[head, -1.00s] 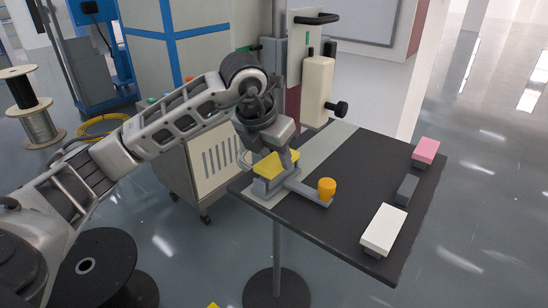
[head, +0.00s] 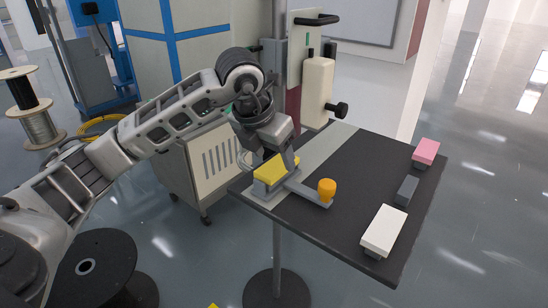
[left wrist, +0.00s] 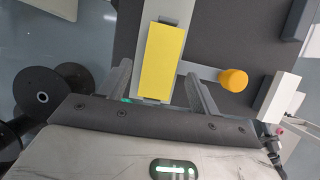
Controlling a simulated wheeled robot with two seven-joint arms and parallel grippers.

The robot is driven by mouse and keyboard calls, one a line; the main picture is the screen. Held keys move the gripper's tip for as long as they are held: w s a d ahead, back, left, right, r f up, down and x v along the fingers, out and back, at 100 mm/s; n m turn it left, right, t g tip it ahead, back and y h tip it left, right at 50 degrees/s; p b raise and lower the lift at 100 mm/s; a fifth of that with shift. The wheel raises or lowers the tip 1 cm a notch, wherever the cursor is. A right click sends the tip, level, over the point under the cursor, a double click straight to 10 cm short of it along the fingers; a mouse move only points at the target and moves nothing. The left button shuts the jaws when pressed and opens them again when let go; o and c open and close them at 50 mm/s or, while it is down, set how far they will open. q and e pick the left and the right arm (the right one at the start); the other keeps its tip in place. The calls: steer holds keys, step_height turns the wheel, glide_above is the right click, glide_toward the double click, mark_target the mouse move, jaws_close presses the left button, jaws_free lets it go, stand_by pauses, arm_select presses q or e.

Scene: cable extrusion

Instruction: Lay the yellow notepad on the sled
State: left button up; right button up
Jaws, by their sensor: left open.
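The yellow notepad (head: 268,172) lies flat on the grey sled (head: 262,190) at the table's near-left edge. In the left wrist view the notepad (left wrist: 162,62) lies lengthwise on the sled, whose grey ends (left wrist: 168,20) show beyond it. A side arm of the sled carries an orange knob (head: 326,188), also visible in the left wrist view (left wrist: 233,80). My left gripper (head: 270,164) is open above the sled. In the left wrist view its fingers (left wrist: 157,76) stand apart on either side of the notepad, with gaps beside it. My right gripper is not in view.
The dark table (head: 345,215) has a lighter grey strip (head: 325,150). A white block (head: 384,229), a dark grey block (head: 406,190) and a pink block (head: 426,150) stand along its right side. A cream machine part (head: 318,92) with a black knob rises behind. The table's middle is clear.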

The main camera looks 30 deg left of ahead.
arm_select(q)
steer(key=v, duration=1)
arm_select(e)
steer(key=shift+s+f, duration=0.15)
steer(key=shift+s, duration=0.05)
